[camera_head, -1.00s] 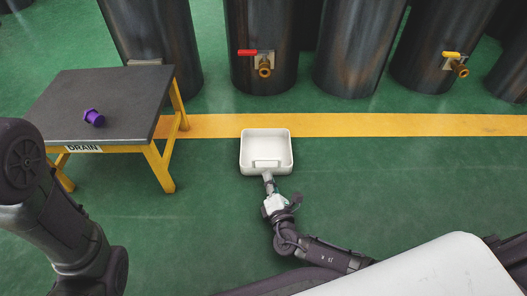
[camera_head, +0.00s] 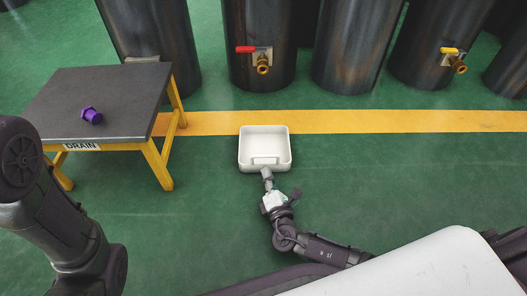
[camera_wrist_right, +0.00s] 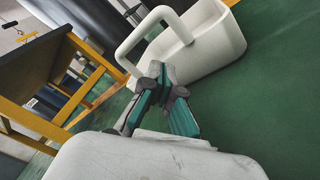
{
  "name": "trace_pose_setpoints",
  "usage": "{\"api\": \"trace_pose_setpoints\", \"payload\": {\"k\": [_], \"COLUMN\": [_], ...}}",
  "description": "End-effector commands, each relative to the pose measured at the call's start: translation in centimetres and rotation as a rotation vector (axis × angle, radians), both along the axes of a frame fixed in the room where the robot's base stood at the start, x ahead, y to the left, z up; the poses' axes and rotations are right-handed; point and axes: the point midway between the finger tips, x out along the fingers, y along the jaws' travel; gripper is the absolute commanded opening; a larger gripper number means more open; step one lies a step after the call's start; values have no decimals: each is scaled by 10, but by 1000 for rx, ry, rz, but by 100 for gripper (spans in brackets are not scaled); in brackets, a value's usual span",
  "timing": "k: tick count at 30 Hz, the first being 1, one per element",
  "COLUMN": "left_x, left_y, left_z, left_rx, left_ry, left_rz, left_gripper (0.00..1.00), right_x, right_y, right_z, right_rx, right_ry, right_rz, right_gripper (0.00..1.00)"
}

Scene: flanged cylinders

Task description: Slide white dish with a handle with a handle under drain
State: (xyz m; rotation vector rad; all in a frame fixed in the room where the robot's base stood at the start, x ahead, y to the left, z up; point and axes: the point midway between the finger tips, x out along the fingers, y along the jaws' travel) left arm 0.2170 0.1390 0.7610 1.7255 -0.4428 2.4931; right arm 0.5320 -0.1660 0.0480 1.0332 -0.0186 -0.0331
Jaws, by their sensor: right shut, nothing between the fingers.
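The white dish with a handle (camera_head: 265,143) stands on the green floor, its handle (camera_head: 265,161) on the near side. In the right wrist view, the dish (camera_wrist_right: 213,52) and its looped handle (camera_wrist_right: 131,35) show up close. My right gripper (camera_head: 267,177) is shut and empty at the dish's near side. In the wrist view, its fingertips (camera_wrist_right: 160,73) are close to the handle; contact is unclear. A brass drain tap with a red lever (camera_head: 262,62) sits on a dark drum beyond the dish. My left gripper is out of view; only my left arm shows.
A yellow-legged table (camera_head: 110,92) labelled DRAIN stands at left with a purple flanged piece (camera_head: 91,115) on top. Several dark drums line the back; another tap has a yellow lever (camera_head: 455,60). Floor between dish and drums is clear, crossed by a yellow stripe (camera_head: 390,122).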

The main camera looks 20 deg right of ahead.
Motion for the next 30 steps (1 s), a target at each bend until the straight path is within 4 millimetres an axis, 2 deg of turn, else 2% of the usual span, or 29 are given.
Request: {"api": "trace_pose_setpoints", "payload": {"k": [30], "left_x": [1], "left_y": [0], "left_z": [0], "left_rx": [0], "left_ry": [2], "left_rz": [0], "left_gripper": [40], "right_x": [7], "right_y": [-2], "right_z": [0], "right_rx": [0], "right_ry": [0], "right_rz": [0], "right_gripper": [0]}}
